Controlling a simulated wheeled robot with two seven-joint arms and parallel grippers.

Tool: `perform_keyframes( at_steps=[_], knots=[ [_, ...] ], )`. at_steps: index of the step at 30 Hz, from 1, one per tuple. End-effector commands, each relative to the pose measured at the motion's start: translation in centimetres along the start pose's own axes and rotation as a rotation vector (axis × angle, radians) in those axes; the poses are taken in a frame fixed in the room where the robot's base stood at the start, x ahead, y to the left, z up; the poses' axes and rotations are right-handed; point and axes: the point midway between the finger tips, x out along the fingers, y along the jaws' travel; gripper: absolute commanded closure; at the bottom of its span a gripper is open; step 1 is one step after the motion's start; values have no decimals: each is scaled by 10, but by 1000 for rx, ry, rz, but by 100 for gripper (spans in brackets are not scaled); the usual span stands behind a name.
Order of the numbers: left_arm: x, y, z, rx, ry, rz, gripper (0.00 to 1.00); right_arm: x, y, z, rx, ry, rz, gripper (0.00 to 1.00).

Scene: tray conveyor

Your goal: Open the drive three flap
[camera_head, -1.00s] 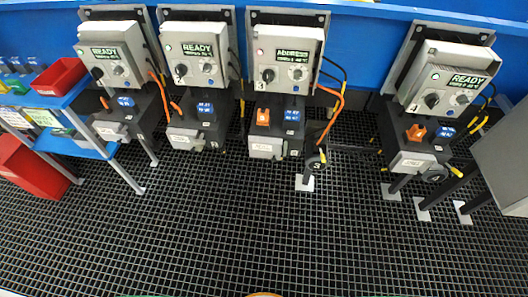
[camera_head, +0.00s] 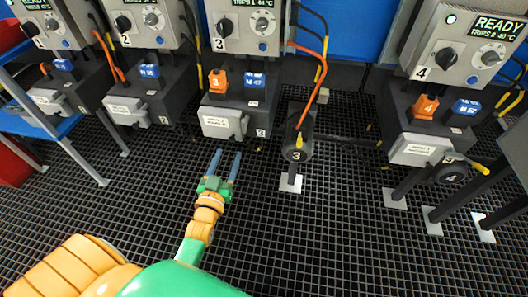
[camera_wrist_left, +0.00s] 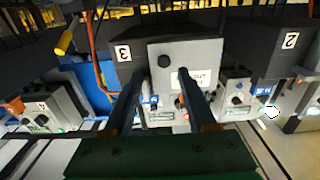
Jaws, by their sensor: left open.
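The drive three flap (camera_head: 224,124) is a light grey cover with a white label, on the front of the dark box below panel 3. It looks closed. In the left wrist view, which is upside down, the flap (camera_wrist_left: 180,62) lies beyond the fingers. My left gripper (camera_head: 227,153) has its two blue-grey fingers apart and nothing between them. It is below and in front of the flap, pointing up towards it; a small gap shows in the head view. My right gripper is not in view.
Orange switch block (camera_head: 218,81) and blue switch block (camera_head: 255,80) sit above the flap. A round black part marked 3 (camera_head: 297,148) stands to its right on a post. The drive four flap (camera_head: 412,149) is farther right. Black grid floor (camera_head: 330,240) in front is clear.

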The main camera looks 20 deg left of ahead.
Motion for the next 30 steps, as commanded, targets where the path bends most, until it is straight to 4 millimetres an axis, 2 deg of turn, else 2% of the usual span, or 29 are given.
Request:
perform_keyframes(
  at_steps=[3,9,17,20,21,24,30],
  knots=[
    [26,0,0,0,1,1,43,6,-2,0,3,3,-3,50],
    [56,1,0,0,-3,2,43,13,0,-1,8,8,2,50],
    [61,1,-1,0,-7,3,43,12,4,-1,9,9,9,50],
    [60,1,-1,0,-7,3,65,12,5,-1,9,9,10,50],
    [60,1,-1,0,-7,3,76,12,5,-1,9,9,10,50],
    [60,1,-1,0,-7,3,100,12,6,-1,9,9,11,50],
    [60,1,0,0,-8,3,100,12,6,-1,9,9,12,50]
  ],
)
